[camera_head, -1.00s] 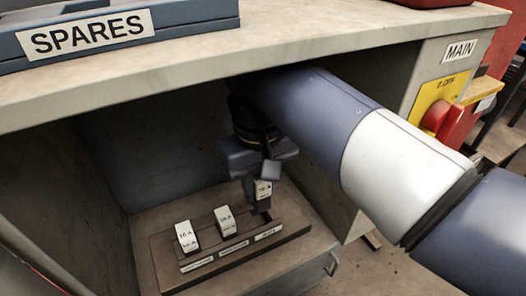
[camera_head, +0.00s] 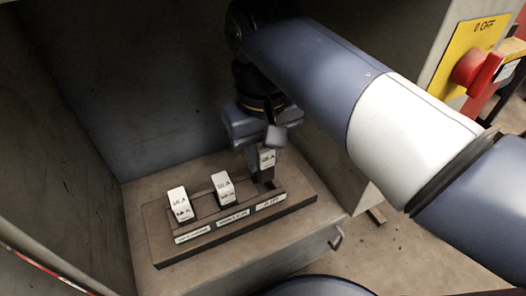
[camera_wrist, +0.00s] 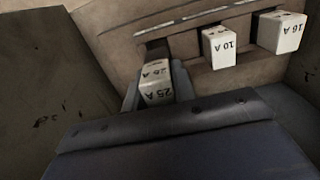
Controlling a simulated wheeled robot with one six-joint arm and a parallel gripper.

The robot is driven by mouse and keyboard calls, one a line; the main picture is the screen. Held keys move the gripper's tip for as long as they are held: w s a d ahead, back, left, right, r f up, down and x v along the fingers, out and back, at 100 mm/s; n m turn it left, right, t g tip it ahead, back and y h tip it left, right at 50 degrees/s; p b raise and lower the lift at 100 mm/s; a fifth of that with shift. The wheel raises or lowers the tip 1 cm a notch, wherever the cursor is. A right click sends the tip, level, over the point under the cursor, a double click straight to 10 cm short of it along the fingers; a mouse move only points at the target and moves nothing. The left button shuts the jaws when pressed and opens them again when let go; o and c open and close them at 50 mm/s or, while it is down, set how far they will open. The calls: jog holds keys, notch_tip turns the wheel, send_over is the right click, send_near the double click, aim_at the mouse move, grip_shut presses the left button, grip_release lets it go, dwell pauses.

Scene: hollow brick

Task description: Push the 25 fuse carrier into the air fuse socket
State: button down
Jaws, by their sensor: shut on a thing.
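My gripper (camera_head: 266,160) is shut on the white 25 A fuse carrier (camera_head: 267,157), which also shows between the fingers in the wrist view (camera_wrist: 157,84). The carrier is upright above the rightmost socket of the fuse block, the one labelled AIR (camera_head: 270,202). In the wrist view the dark slot of that socket shows just beyond the carrier. I cannot tell whether the carrier's lower end is touching or inside the socket.
Two white carriers, a 16 A (camera_head: 180,204) and a 10 A (camera_head: 223,188), stand in the other sockets of the block (camera_head: 160,236). Cabinet walls close in at left, back and right. A red switch on a yellow plate (camera_head: 474,68) is at the upper right.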

aim_at(264, 174)
jog(key=shift+f, duration=0.5)
jog(key=shift+f+b, duration=0.8)
jog(key=shift+f, duration=1.3)
dwell(0.5)
jog(key=c, duration=1.1)
grip_release()
jog(key=shift+f, duration=0.1)
notch_tip(264, 174, up, 8)
jog(key=p, duration=0.4)
jog(key=shift+f, duration=0.1)
jog(key=shift+d+f, duration=0.1)
jog(key=shift+f, duration=0.05)
